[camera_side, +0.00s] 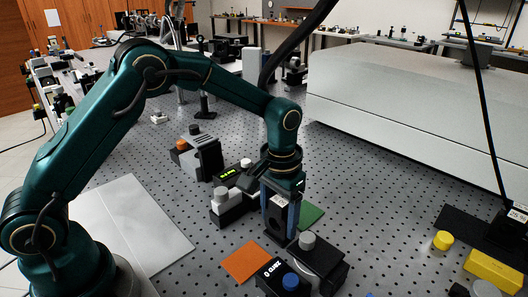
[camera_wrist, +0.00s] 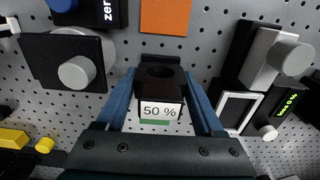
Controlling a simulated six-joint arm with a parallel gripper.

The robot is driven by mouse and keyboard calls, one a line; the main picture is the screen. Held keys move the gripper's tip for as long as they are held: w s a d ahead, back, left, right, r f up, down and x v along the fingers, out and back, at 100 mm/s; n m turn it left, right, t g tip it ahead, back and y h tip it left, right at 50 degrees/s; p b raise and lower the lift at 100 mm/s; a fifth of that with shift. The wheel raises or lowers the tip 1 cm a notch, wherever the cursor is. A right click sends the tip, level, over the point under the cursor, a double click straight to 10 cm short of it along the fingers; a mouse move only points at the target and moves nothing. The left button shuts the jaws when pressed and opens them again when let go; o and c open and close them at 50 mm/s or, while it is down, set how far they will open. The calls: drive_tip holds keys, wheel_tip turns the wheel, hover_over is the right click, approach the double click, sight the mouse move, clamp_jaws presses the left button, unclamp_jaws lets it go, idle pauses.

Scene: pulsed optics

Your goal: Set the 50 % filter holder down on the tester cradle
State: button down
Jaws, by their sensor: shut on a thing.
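The 50 % filter holder is a black block with a round opening and a white "50 %" label; it shows in the wrist view (camera_wrist: 160,88) and in the side view (camera_side: 275,222). My gripper (camera_wrist: 160,76) is shut on it, with one blue finger on each side; the side view shows the gripper (camera_side: 281,205) pointing down over the breadboard. A unit with a green display (camera_wrist: 288,102) and a white-framed black part (camera_wrist: 237,110) is right of the holder in the wrist view; the side view shows the display (camera_side: 228,175) too. I cannot tell for certain which part is the cradle.
An orange card (camera_side: 248,261) lies near the front, beside a black "zero" box (camera_side: 272,281) with a blue knob. A black block with a grey knob (camera_side: 318,262) stands close to my gripper. A green card (camera_side: 311,214) lies behind it. Yellow parts (camera_side: 492,272) are at right.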

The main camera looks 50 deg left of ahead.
sight(278, 201)
drive_tip(key=shift+r, duration=3)
drive_tip(key=shift+s+r+n, duration=0.1)
drive_tip(key=shift+s+n, duration=0.05)
drive_tip(key=shift+n, duration=0.65)
drive_tip(key=shift+r+n, duration=0.3)
drive_tip(key=shift+n, duration=0.4)
drive_tip(key=shift+w+a+f+n, duration=0.15)
drive_tip(key=shift+w+a+n, duration=0.75)
drive_tip(key=shift+a+n, duration=1.3)
drive_tip(key=shift+w+a+f+n, duration=0.15)
drive_tip(key=shift+w+a+n, duration=0.7)
drive_tip(key=shift+a+n, duration=1.4)
drive_tip(key=shift+w+a+f+n, duration=0.15)
drive_tip(key=shift+w+a+n, duration=0.95)
drive_tip(key=shift+n, duration=1.95)
drive_tip(key=shift+s+a+f, duration=0.1)
drive_tip(key=shift+s+a, duration=0.1)
drive_tip(key=shift+f, duration=0.45)
